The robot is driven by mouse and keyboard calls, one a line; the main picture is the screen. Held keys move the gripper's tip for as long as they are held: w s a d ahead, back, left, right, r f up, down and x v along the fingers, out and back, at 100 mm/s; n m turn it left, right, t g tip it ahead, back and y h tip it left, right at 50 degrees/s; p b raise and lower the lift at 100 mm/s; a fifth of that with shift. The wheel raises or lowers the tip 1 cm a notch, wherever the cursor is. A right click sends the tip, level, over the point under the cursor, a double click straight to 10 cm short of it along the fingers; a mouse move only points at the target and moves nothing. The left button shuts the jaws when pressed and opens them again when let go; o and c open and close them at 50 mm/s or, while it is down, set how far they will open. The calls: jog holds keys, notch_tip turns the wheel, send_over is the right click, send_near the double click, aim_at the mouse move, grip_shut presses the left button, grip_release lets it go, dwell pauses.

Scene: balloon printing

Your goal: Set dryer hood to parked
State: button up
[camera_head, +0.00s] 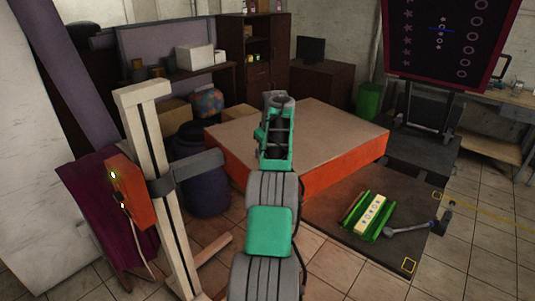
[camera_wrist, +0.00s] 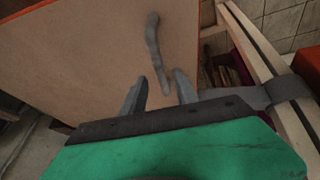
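I cannot tell for sure which thing is the dryer hood. A pale upright post (camera_head: 147,160) stands at the left. It carries an orange box (camera_head: 131,190) with small lights and a grey band (camera_head: 186,172). The post and band also show at the right of the wrist view. In the head view my arm reaches over the large brown-topped, orange-sided table (camera_head: 335,125), and its fingertips are hidden. In the wrist view my gripper (camera_wrist: 160,85) is open. A bent grey strip (camera_wrist: 155,48) lies ahead, its near end between the fingertips in the picture; touching cannot be told.
A green holder (camera_head: 368,218) with a pale block and a grey-handled tool (camera_head: 408,229) lie on the dark mat at right. A dark patterned board (camera_head: 445,38) stands at back right. A blue barrel (camera_head: 207,188) stands behind the post. Tiled floor is free at front right.

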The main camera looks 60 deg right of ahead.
jog(key=v, duration=0.5)
jog(key=shift+s+a+r, duration=0.1)
jog(key=shift+r, duration=0.1)
jog(key=shift+c, duration=0.4)
